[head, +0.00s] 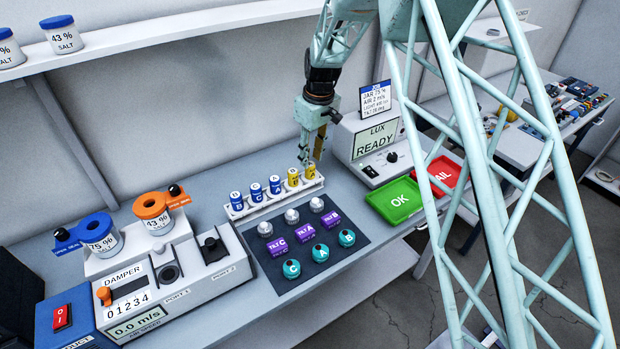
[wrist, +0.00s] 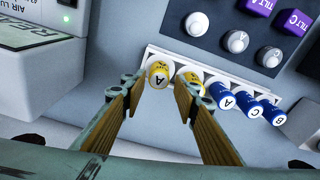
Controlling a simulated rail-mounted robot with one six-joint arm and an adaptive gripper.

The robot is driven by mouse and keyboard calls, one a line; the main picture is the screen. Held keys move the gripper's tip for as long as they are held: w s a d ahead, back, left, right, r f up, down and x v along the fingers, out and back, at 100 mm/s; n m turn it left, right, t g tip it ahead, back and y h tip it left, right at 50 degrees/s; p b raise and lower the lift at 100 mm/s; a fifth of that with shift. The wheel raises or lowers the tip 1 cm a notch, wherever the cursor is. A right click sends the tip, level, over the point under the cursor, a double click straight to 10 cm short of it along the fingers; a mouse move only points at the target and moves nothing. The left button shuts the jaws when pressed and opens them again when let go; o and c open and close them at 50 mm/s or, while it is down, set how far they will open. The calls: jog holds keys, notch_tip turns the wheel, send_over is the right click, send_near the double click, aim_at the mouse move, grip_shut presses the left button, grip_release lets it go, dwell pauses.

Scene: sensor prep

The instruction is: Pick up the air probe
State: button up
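No object carries a readable air probe label, so I cannot tell for sure which one it is. Teal round pieces (head: 320,253) lettered C, A and B sit on the dark mat (head: 352,262), in front of purple TILT blocks (head: 306,237) and silver domed pieces (head: 291,216). My gripper (head: 318,158) is above the right end of a white rack (head: 275,204) of blue and yellow cylinders. In the wrist view my gripper (wrist: 157,80) is open and empty. One yellow cylinder (wrist: 158,72) appears between its fingertips; another yellow one is partly hidden by the right finger.

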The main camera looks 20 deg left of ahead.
aim_at(310, 164)
jog(key=shift+f, duration=0.1)
jog(key=shift+w+a+f, duration=0.15)
jog(key=shift+f, duration=1.1)
jog(key=shift+w+a+f, duration=0.1)
jog(key=shift+a+f, duration=0.05)
jog(key=shift+f, duration=1.05)
jog(key=shift+c, duration=0.5)
jog(key=c, duration=0.7)
jog(key=shift+r, duration=0.15)
jog(key=shift+c, duration=0.2)
jog(key=shift+r, duration=4.85)
